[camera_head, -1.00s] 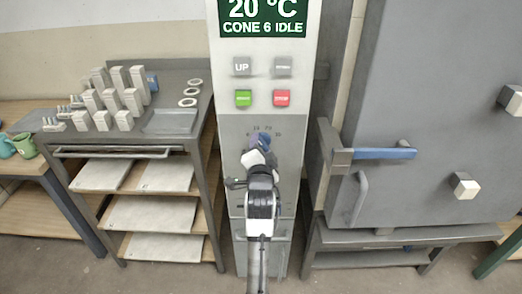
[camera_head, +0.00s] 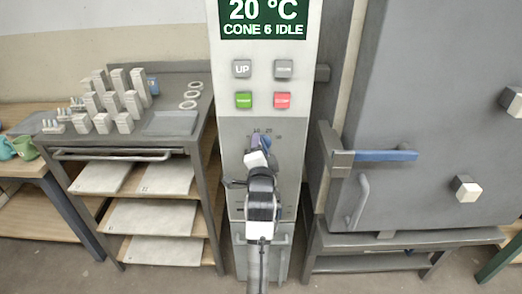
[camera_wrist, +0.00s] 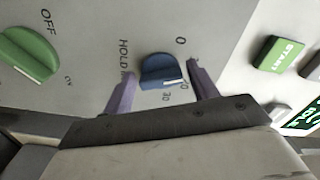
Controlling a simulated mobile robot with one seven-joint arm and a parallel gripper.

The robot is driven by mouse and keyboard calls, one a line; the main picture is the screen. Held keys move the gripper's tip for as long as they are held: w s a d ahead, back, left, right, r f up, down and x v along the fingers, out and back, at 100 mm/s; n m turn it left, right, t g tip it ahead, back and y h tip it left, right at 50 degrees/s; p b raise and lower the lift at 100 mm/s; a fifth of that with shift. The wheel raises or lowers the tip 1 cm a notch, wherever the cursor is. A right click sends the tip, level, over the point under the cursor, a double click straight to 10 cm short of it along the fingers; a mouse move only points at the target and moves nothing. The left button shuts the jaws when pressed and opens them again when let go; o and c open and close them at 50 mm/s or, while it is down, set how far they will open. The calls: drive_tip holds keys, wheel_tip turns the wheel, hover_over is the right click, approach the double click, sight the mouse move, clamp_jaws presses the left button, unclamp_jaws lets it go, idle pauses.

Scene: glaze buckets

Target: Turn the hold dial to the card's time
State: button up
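The blue hold dial (camera_wrist: 160,72) sits on the grey panel in the wrist view, beside the word HOLD. A pale mark shows on its lower edge, toward the partly hidden numbers near 30; a 0 is printed above it. My gripper (camera_wrist: 162,88) is open, with one finger on each side of the dial and gaps to both. In the head view my gripper (camera_head: 257,153) is in front of the control column and hides much of the dial. I see no card that I can read.
A green OFF/ON knob (camera_wrist: 28,55) is left of the dial in the wrist view, and a green START button (camera_wrist: 279,54) is right. The head view shows a red button (camera_head: 282,100), a shelf cart (camera_head: 185,152) at left and a kiln door handle (camera_head: 372,155) at right.

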drive_tip(key=shift+o, duration=0.8)
drive_tip(key=s+b, duration=0.2)
drive_tip(key=s, duration=1.1)
drive_tip(key=shift+s, duration=0.4)
